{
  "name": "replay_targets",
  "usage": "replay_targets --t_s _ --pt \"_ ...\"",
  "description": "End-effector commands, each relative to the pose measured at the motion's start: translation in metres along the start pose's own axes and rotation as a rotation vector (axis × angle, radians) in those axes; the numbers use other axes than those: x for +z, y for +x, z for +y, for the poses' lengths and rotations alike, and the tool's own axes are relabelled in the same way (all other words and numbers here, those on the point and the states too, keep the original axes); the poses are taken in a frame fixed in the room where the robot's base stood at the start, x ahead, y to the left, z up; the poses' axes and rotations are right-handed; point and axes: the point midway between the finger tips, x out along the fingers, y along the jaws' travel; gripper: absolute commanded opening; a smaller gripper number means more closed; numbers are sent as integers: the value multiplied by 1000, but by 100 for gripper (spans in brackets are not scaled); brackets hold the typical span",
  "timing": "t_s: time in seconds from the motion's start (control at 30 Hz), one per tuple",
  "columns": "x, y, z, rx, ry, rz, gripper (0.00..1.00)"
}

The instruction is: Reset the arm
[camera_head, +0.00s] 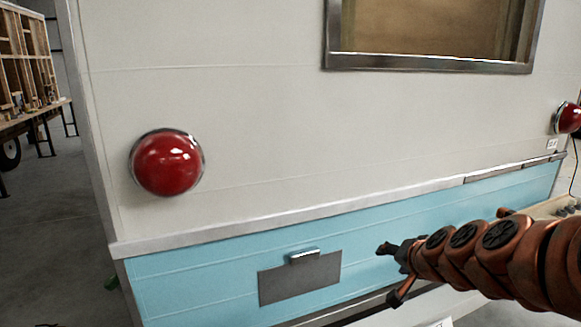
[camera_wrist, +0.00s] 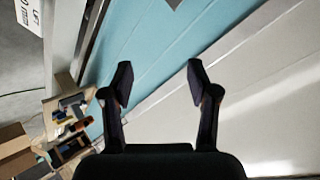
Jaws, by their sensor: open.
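My gripper (camera_wrist: 158,84) shows in the wrist view with its two dark fingers spread apart and nothing between them. Behind the fingers are the blue and off-white panels of the camper. In the head view my gripper (camera_head: 390,272) is at the end of my copper-coloured arm, which reaches in from the right edge. It is in front of the camper's blue lower band (camera_head: 400,235), to the right of a grey plate. Whether it touches the camper is not clear.
The off-white camper wall (camera_head: 300,130) fills most of the head view. It has a red round lamp (camera_head: 167,162), another red lamp (camera_head: 569,118), a window (camera_head: 430,30) and a grey plate (camera_head: 300,278). The wrist view shows a cardboard box (camera_wrist: 14,150) lower left. Floor is open at far left.

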Motion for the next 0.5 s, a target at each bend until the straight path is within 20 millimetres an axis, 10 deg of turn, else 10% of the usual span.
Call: replay_targets --t_s 0.2,0.5 --pt "91 -76 -47 7 -233 -334 60" --pt "181 -208 -13 203 -481 -755 60"
